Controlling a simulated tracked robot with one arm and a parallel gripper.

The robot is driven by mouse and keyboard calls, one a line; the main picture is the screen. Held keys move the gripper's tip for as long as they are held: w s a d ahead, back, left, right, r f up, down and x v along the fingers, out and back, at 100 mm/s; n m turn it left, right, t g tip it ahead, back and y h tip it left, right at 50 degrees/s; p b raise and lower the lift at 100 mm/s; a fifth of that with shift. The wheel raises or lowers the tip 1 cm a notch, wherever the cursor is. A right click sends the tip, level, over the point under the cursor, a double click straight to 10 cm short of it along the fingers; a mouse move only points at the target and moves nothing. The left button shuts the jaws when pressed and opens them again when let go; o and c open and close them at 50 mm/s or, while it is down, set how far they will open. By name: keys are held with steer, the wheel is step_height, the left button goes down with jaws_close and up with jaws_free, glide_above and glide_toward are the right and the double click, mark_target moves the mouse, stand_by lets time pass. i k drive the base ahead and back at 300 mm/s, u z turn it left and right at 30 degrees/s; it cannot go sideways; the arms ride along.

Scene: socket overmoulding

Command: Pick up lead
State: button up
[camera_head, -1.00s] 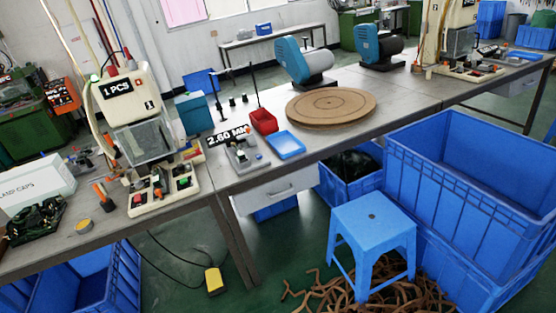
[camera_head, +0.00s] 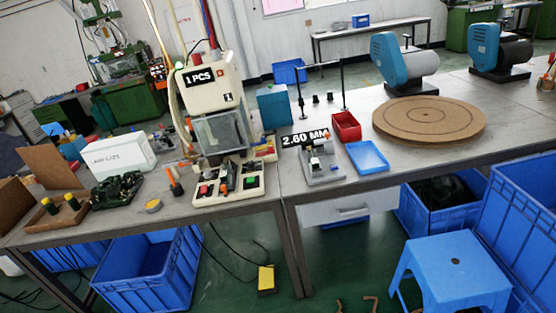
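My gripper is not in view. No single lead stands out clearly. A dark green tangled coil (camera_head: 118,190), perhaps of cable, lies on the left bench in front of a white box (camera_head: 118,153). A few brown curled strips (camera_head: 371,305) show at the bottom edge on the floor; I cannot tell if they are leads. The moulding press (camera_head: 215,85) marked "1 PCS" stands on the bench right of the coil.
A red tray (camera_head: 346,126), a blue tray (camera_head: 367,157) and a round brown turntable (camera_head: 428,119) are on the right bench (camera_head: 420,160). Below are blue crates (camera_head: 150,275), a blue stool (camera_head: 453,270) and a yellow pedal (camera_head: 266,279).

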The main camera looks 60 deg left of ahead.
mark_target(314, 162)
steer(key=u, duration=0.6)
steer(key=i, duration=1)
steer(key=u, duration=1.2)
steer(key=i, duration=0.8)
steer(key=u, duration=0.55)
steer(key=k, duration=0.75)
steer(key=u, duration=0.2)
steer(key=i, duration=0.8)
steer(key=z, duration=0.1)
